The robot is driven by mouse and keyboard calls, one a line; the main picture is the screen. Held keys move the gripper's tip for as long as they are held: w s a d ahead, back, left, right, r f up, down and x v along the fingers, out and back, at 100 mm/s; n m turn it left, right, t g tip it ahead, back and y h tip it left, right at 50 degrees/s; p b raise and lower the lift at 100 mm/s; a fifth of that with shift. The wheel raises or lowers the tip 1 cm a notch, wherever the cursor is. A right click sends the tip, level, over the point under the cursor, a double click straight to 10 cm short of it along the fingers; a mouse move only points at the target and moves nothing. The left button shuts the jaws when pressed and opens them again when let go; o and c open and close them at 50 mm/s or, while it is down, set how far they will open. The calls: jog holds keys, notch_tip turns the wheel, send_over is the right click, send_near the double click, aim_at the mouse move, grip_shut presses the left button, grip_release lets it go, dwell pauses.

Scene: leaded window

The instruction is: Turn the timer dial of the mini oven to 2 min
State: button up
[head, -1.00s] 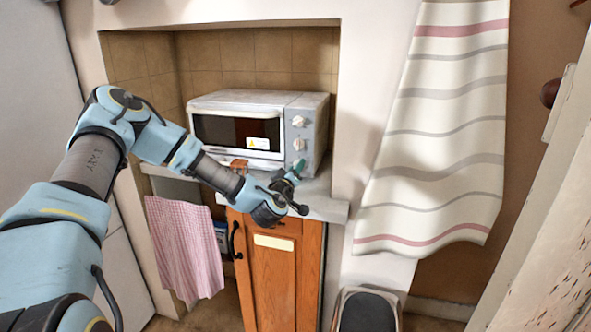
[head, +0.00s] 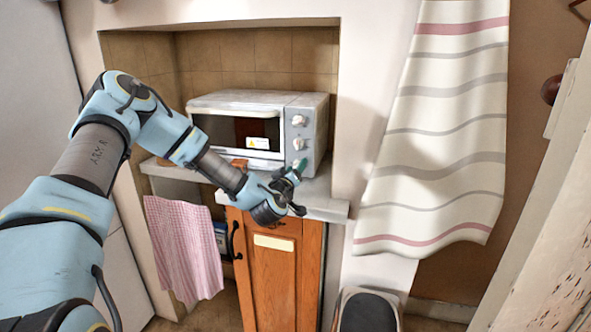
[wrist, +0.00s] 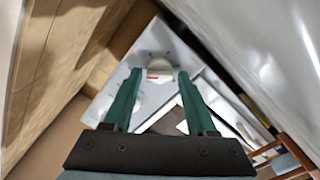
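The mini oven (head: 240,98) sits on the counter in the alcove, its dark glass door shut. Its right-hand panel shows an upper dial (head: 298,120) and a middle dial (head: 299,143), both light. My gripper (head: 299,166) is at the lower end of this panel, and its green fingers cover what lies there. In the wrist view, the two green fingers (wrist: 158,76) stand apart, pointing at a pale panel. A round, pale dial (wrist: 160,66) shows between their tips, with small gaps beside it. Its markings and setting are too small to read, and no label shows which dial is the timer.
The counter (head: 325,200) runs under the oven above a wooden cabinet (head: 275,275). A pink checked cloth (head: 184,245) hangs at the left. A striped curtain (head: 440,130) hangs to the right of the alcove wall. A dark-topped bin or stool (head: 368,312) stands below.

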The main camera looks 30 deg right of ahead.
jog(key=shift+o, duration=0.7)
jog(key=b+v, duration=0.3)
jog(key=v, duration=0.7)
jog(key=shift+s+a+b, duration=0.3)
